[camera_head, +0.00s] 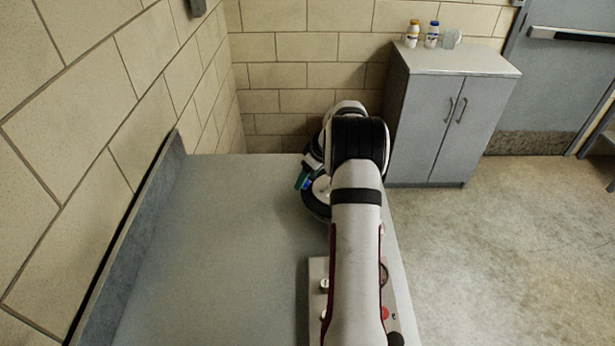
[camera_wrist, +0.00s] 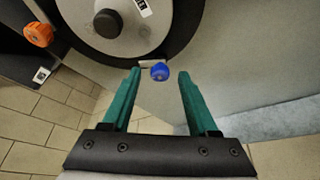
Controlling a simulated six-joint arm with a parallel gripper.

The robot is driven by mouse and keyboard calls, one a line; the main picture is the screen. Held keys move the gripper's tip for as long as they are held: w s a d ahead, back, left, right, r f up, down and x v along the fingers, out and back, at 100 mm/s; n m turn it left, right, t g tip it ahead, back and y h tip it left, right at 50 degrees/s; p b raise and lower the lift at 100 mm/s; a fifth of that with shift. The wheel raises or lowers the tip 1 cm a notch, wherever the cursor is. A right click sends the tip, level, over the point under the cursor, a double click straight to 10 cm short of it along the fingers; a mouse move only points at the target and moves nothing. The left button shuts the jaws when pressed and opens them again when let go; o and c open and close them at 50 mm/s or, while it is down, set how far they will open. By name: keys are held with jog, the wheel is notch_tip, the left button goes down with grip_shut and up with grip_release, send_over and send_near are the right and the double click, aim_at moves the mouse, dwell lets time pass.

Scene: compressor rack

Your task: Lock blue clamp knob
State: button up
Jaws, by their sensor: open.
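The blue clamp knob (camera_wrist: 160,72) shows in the wrist view at the lower edge of a round black-rimmed part (camera_wrist: 185,20) with a pale disc face. My gripper (camera_wrist: 157,73) has two green fingers that stand apart, one on each side of the knob in the picture. No contact between fingers and knob shows, and how far the tips are from it in depth is hard to tell. In the head view my arm hides most of the round part (camera_head: 316,205), and the green fingers (camera_head: 302,179) show beside it. I cannot make out the knob there.
An orange knob (camera_wrist: 39,34) sits on a dark part at the left of the wrist view. A control panel (camera_head: 317,272) with buttons lies on the grey bench (camera_head: 220,260), partly under my arm. A grey cabinet (camera_head: 430,110) stands behind. The bench's left side is clear.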

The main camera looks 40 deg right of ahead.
grip_shut()
jog(key=shift+m, duration=0.4)
jog(key=m+h, duration=0.1)
jog(key=m, duration=0.2)
jog(key=m+h, duration=0.1)
jog(key=m, duration=0.1)
jog(key=shift+w+a+m+h, duration=0.1)
jog(key=shift+a+m+h, duration=0.15)
jog(key=shift+m+h, duration=0.05)
jog(key=m+g, duration=0.1)
jog(key=m, duration=0.1)
jog(key=m+h, duration=0.1)
jog(key=m, duration=0.2)
jog(key=shift+w+a+g+h, duration=0.15)
jog(key=shift+g+h, duration=0.15)
jog(key=shift+g, duration=0.1)
jog(key=shift+m, duration=0.4)
grip_release()
